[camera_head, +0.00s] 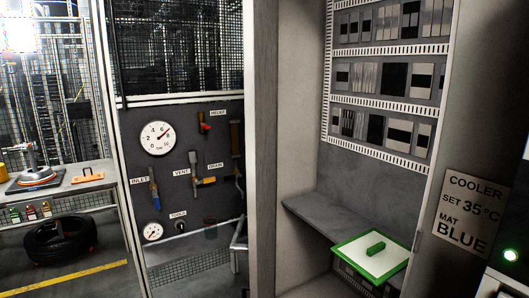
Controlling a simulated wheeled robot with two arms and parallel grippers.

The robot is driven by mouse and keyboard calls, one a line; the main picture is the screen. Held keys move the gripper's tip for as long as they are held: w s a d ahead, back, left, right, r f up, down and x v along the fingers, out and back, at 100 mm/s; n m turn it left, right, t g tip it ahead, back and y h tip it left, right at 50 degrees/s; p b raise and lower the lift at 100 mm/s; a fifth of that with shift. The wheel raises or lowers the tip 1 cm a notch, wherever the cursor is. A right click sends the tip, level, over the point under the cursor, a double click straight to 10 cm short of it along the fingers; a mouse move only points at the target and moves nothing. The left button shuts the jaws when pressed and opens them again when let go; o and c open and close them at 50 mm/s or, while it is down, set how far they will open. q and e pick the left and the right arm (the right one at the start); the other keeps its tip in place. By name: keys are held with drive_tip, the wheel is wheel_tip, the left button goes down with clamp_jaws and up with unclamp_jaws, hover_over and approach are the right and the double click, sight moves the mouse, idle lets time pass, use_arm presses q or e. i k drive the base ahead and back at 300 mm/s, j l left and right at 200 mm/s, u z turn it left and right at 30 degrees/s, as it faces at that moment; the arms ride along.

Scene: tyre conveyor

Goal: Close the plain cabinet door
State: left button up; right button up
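A tall grey cabinet stands open at the centre right, and its back wall (350,165) shows inside. Rows of dark and light modules (395,75) fill the upper part. A tall plain grey panel (265,150) stands upright at the cabinet's left edge; I cannot tell whether it is the plain door or the cabinet's side. A dark panel (490,100) at the right carries a sign (468,207) reading "COOLER SET 35°C MAT BLUE". Neither of my grippers is in view.
A gauge board (200,150) stands left. A bench (70,187) with a tyre (60,240) below is farther left. A green lamp (510,255) glows lower right.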

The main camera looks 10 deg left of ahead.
sight(259, 17)
drive_tip(key=i+j, duration=0.1)
drive_tip(key=j, duration=0.25)
drive_tip(key=i+j, duration=0.1)
drive_tip(key=j, duration=0.2)
drive_tip(key=i+j, duration=0.1)
drive_tip(key=j, duration=0.25)
drive_tip(key=i+j, duration=0.1)
drive_tip(key=j, duration=0.25)
